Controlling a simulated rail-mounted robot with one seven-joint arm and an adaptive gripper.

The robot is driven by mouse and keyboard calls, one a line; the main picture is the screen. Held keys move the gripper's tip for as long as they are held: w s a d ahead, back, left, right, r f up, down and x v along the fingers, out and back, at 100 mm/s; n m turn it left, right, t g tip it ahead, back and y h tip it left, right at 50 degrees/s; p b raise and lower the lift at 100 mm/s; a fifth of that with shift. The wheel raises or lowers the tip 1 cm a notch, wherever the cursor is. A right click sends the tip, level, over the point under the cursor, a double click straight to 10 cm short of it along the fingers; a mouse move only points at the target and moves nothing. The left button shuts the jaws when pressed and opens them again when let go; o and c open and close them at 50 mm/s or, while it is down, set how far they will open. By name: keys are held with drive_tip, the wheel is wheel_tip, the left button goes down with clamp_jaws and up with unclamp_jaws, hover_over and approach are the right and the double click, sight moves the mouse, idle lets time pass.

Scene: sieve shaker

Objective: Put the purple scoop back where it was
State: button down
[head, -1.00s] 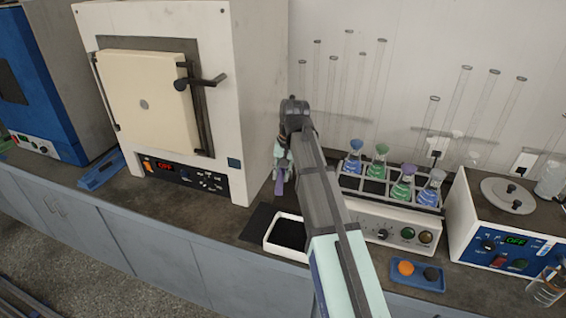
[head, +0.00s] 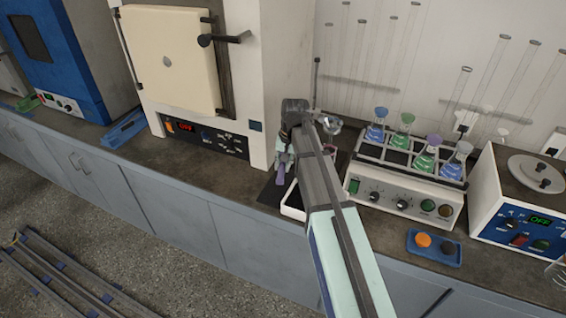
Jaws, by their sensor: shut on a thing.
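The purple scoop (head: 283,168) hangs below my gripper (head: 286,152), which is shut on it in the head view. My arm hides most of the tray and part of the gripper, so I cannot tell whether the scoop touches the mat.
A white furnace (head: 275,60) stands close on the left. A rack of coloured flasks (head: 378,195) and a blue tray (head: 434,250) are on the right. A thin upright rod (head: 316,85) and glassware (head: 328,124) stand just behind my gripper.

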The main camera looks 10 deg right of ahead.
wheel_tip(320, 180, down, 5)
drive_tip(key=b, duration=0.3)
drive_tip(key=shift+f+b, duration=0.55)
drive_tip(key=shift+f, duration=1.35)
drive_tip(key=c, duration=0.9)
unclamp_jaws()
drive_tip(key=shift+r, duration=0.15)
